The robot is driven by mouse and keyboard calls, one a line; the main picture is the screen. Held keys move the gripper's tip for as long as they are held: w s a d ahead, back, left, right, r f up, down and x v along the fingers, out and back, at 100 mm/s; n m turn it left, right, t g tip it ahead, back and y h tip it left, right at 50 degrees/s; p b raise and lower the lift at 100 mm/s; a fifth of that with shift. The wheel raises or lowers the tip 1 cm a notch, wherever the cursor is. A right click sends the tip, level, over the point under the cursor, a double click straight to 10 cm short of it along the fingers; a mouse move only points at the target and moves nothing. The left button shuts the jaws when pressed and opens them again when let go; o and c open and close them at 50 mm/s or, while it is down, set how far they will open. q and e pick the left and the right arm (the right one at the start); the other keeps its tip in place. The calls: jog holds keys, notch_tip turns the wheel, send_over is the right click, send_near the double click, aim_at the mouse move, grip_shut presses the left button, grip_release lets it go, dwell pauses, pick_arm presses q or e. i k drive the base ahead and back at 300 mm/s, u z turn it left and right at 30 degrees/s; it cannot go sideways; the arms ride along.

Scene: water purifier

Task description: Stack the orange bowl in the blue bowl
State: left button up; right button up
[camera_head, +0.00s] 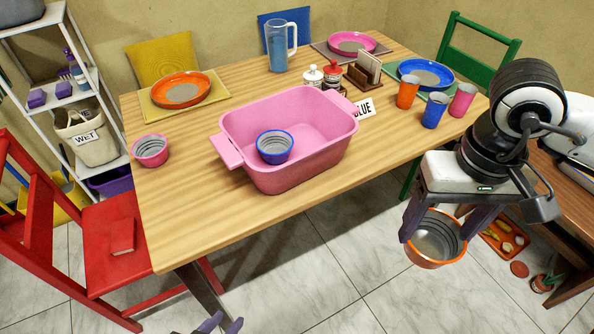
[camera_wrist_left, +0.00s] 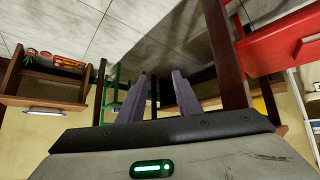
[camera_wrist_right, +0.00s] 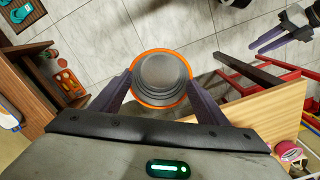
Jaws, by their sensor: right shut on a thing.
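The blue bowl (camera_head: 275,147), blue outside and grey inside, stands upright in the pink tub (camera_head: 290,178) on the table. The orange bowl (camera_head: 436,248) is held by my right gripper (camera_head: 434,238), off the table's right side above the floor. In the right wrist view the orange bowl (camera_wrist_right: 162,78) sits between both fingers of my right gripper (camera_wrist_right: 160,88). My left gripper (camera_head: 224,325) is low at the bottom edge of the head view, its fingers apart and empty; it also shows in the left wrist view (camera_wrist_left: 160,90).
A pink bowl (camera_head: 150,150) stands at the table's left. Cups (camera_head: 433,110), plates (camera_head: 181,90), a jug (camera_head: 277,45) and shakers (camera_head: 332,72) stand further back. A red chair (camera_head: 115,235) is at the left. The table front (camera_head: 210,220) is clear.

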aim_at(276, 148)
jog(key=k, duration=0.45)
jog(key=u, duration=0.9)
jog(key=i, duration=1)
